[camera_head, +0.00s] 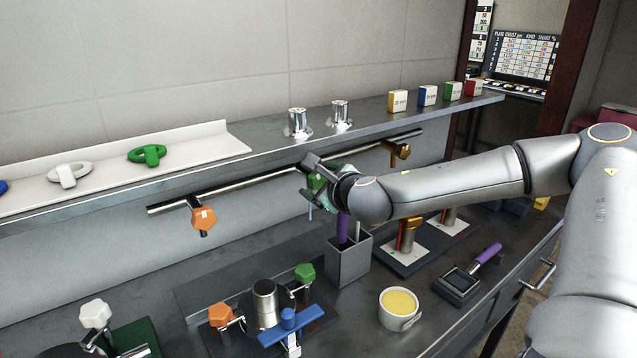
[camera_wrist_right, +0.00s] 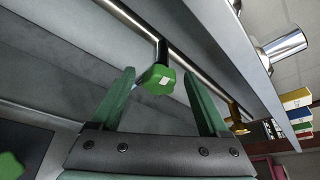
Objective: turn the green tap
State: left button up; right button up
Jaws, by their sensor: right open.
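The green tap (camera_wrist_right: 158,78) hangs on a short stem below the steel pipe (camera_wrist_right: 135,20), with a small white mark on its knob. In the head view the green tap (camera_head: 316,181) is partly hidden by my right gripper (camera_head: 318,186). In the right wrist view, my right gripper (camera_wrist_right: 160,76) is open, with one green finger on each side of the tap. Gaps show between the fingers and the knob, so nothing is gripped. My left gripper is out of view.
An orange tap (camera_head: 203,219) and a yellow-brown tap (camera_head: 399,151) hang from the same pipe. The shelf (camera_head: 262,142) runs above. Below stand a grey holder (camera_head: 349,262), a yellow-filled cup (camera_head: 398,308) and another green knob (camera_head: 304,272) on the bench.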

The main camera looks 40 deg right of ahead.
dwell(0.3)
grip_shut()
dwell(0.5)
